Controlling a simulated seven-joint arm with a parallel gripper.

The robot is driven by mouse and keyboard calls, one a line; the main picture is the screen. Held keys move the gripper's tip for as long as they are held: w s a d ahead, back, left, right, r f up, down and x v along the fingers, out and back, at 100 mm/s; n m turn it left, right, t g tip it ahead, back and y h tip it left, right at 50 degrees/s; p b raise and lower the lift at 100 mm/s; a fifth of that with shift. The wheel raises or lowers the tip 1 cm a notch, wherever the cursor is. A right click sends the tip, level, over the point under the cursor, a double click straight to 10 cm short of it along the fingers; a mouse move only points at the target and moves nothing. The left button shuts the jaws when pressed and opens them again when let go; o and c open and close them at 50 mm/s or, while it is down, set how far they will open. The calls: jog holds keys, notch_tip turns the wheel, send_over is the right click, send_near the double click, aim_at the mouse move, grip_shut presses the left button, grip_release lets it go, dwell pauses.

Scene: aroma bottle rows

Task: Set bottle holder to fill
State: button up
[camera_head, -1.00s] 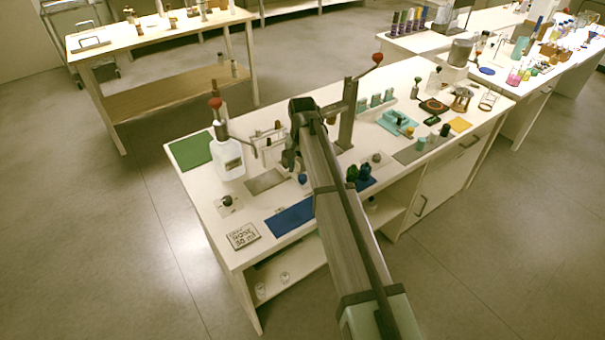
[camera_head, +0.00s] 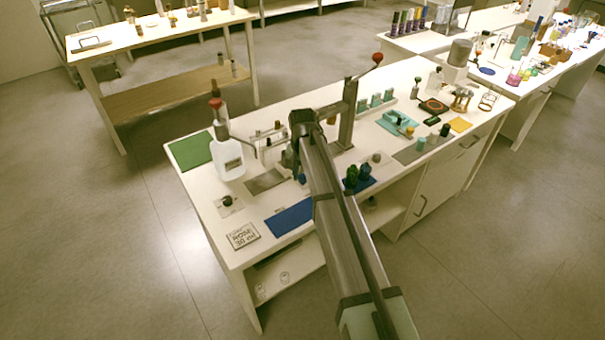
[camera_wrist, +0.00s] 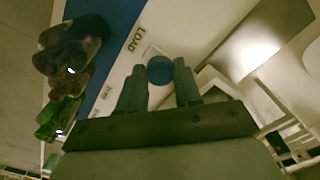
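My gripper (camera_wrist: 159,68) shows in the wrist view with its two fingers apart. A round blue knob (camera_wrist: 160,71) shows between the fingertips, with a small gap on each side. I cannot tell how far beyond the tips it lies. The word LOAD (camera_wrist: 131,41) is printed on the pale surface beside it; another small label (camera_wrist: 107,92) is too blurred to read. In the head view a small blue piece (camera_head: 302,179) shows beside my gripper (camera_head: 291,164), low over the bench; my arm hides much there. I cannot make out the rest of the bottle holder.
Dark and green bottles (camera_head: 358,176) stand close to the right of my arm. A large white bottle (camera_head: 228,158) and a metal post with a red knob (camera_head: 348,115) stand nearby. A blue mat (camera_head: 288,218) lies clear at the front.

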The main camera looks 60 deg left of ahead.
grip_shut()
jog(key=s, duration=1.1)
jog(key=shift+s, duration=0.35)
jog(key=o, duration=0.6)
grip_release()
jog(key=shift+c, duration=0.2)
jog(key=shift+r, duration=0.1)
notch_tip(320, 180, up, 14)
jog(key=shift+f, duration=0.2)
